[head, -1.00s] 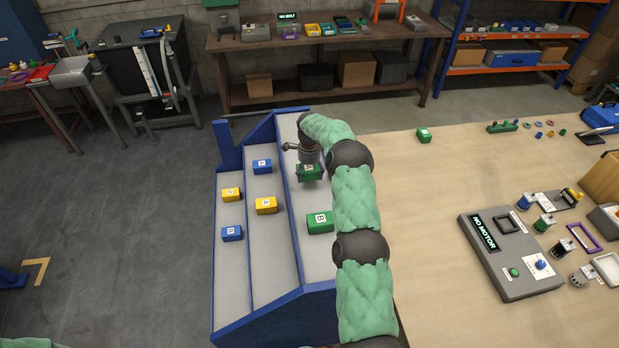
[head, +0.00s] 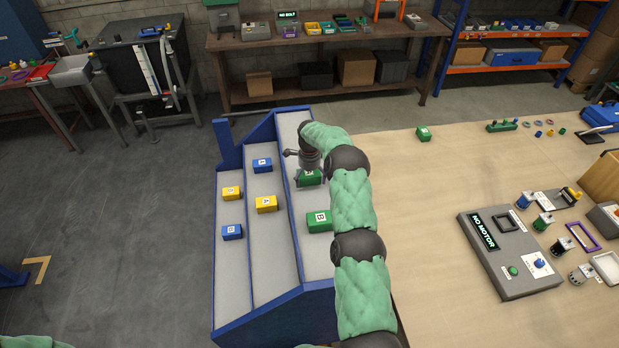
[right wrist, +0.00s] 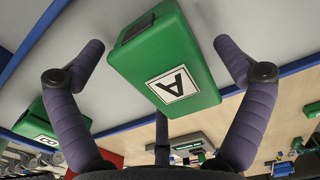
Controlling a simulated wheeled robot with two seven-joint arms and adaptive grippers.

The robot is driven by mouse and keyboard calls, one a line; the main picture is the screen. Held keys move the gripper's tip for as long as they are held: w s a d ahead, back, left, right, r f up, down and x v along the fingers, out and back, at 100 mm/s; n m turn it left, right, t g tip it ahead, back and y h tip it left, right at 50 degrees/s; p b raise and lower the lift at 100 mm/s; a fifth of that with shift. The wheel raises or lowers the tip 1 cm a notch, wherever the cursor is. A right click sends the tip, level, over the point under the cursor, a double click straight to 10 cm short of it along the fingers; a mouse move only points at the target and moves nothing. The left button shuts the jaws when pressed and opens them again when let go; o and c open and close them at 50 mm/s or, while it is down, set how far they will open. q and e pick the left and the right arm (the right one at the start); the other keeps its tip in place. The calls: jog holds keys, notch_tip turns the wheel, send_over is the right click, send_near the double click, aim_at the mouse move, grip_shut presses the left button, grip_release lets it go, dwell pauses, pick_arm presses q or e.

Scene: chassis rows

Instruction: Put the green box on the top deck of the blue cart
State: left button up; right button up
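The blue cart (head: 275,322) has stepped grey decks, the highest on the right. A green box marked A (head: 310,179) appears to rest on that top deck (head: 290,122). My right gripper (head: 310,164) is over it. In the right wrist view, the gripper's (right wrist: 160,50) purple fingers are spread wide on either side of box A (right wrist: 165,65), with gaps on both sides. A second green box, marked B (head: 319,220), sits nearer on the same deck; it also shows in the right wrist view (right wrist: 38,125). My left gripper is out of view.
Lower decks hold blue boxes (head: 262,165) (head: 232,232) and yellow boxes (head: 231,193) (head: 266,204).

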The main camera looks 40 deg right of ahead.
aim_at(309, 175)
jog(key=shift+r, duration=0.1)
jog(key=shift+r, duration=0.3)
notch_tip(309, 175, up, 10)
jog(key=shift+r+b, duration=0.1)
jog(key=shift+b, duration=0.5)
jog(key=shift+r, duration=0.65)
